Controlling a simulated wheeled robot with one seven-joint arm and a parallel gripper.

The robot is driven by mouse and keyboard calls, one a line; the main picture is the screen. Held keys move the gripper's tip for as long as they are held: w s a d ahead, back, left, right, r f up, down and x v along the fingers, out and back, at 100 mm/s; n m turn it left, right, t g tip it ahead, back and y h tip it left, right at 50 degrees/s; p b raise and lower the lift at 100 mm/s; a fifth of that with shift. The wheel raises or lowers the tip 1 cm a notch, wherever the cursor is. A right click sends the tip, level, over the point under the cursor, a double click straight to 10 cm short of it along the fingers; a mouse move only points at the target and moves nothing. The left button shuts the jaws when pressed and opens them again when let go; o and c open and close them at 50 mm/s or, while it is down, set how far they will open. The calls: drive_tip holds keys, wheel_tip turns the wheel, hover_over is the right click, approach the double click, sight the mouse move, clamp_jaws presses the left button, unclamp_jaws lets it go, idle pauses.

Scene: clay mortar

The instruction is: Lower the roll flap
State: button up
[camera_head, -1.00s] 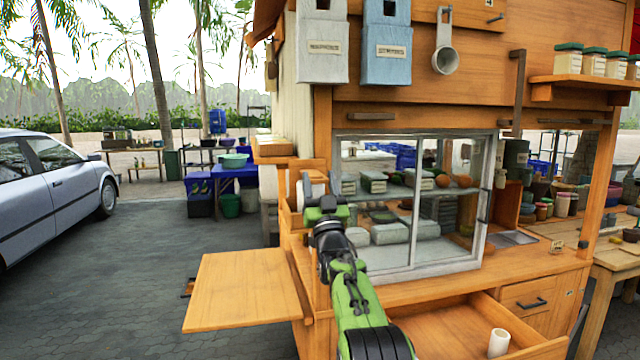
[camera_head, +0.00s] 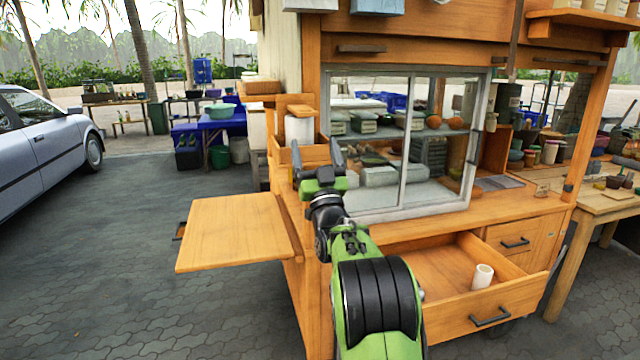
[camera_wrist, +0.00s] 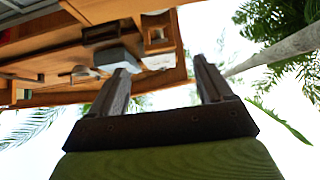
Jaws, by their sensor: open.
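My gripper (camera_head: 317,158) is open and empty, its two dark fingers pointing up and away at the cart's left front corner. In the wrist view my gripper (camera_wrist: 160,68) has nothing between its fingers. Just beyond and left of it, a white roll (camera_head: 299,129) stands in a wooden holder. A small wooden piece (camera_head: 301,110) lies above the roll; it may be the roll flap, but I cannot tell for sure. A larger wooden side panel (camera_head: 235,232) sticks out level at the cart's left. I see no contact between the fingers and either piece.
The sliding glass window (camera_head: 402,140) is right of my gripper, above the counter. An open drawer (camera_head: 510,308) with a white cup (camera_head: 483,276) juts out at the lower right. A car (camera_head: 45,140) stands at the left, with open paving between.

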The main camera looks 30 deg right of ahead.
drive_tip(key=b+v, duration=0.2)
drive_tip(key=v, duration=0.4)
drive_tip(key=shift+s+a, duration=0.1)
